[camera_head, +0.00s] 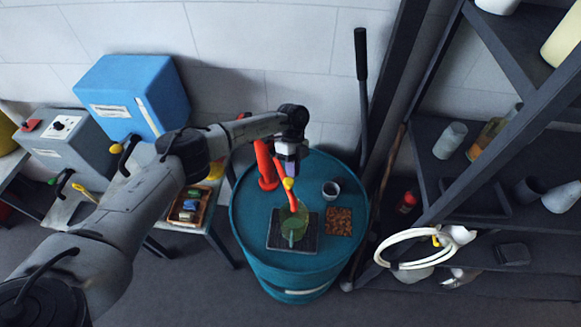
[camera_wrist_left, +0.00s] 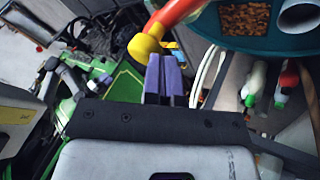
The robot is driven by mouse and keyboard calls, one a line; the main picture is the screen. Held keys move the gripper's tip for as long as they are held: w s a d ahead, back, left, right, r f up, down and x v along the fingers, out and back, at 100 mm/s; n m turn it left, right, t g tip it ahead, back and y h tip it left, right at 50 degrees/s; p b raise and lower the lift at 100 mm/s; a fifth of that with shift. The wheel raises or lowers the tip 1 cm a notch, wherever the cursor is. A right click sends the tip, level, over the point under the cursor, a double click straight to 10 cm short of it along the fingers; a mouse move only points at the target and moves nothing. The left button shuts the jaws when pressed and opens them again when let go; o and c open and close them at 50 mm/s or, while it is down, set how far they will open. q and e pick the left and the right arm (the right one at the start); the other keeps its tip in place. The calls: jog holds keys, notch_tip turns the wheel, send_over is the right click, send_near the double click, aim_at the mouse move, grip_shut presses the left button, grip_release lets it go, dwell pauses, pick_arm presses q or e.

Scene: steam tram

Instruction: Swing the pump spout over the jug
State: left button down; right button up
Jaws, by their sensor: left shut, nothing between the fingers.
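The red pump (camera_head: 266,168) stands on the teal drum (camera_head: 250,225). Its orange-red spout (camera_head: 298,204) slopes down toward the green jug (camera_head: 293,228), and its lower end appears above or at the jug's mouth; the exact gap cannot be told. The jug stands on a dark square mat (camera_head: 278,240). My left gripper (camera_head: 290,168) is shut and empty, just above the yellow knob (camera_head: 288,184) on the spout. In the left wrist view the purple fingers (camera_wrist_left: 164,76) are together, beside the yellow knob (camera_wrist_left: 145,47) and red tube (camera_wrist_left: 174,14); contact is unclear. My right gripper is out of view.
A small grey cup (camera_head: 331,189) and a brown patterned square (camera_head: 339,221) are on the drum top. A dark lever (camera_head: 361,70) rises behind it. Shelves with bottles and a white hose coil (camera_head: 385,250) are at right; a blue box (camera_head: 135,95) and tray (camera_head: 190,207) are at left.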

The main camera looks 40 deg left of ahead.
pick_arm(q)
jog(key=shift+d, duration=0.1)
jog(key=d+r+b, duration=0.4)
jog(key=d+r, duration=0.7)
jog(key=shift+d, duration=0.25)
jog(key=shift+s, duration=0.1)
dwell(0.7)
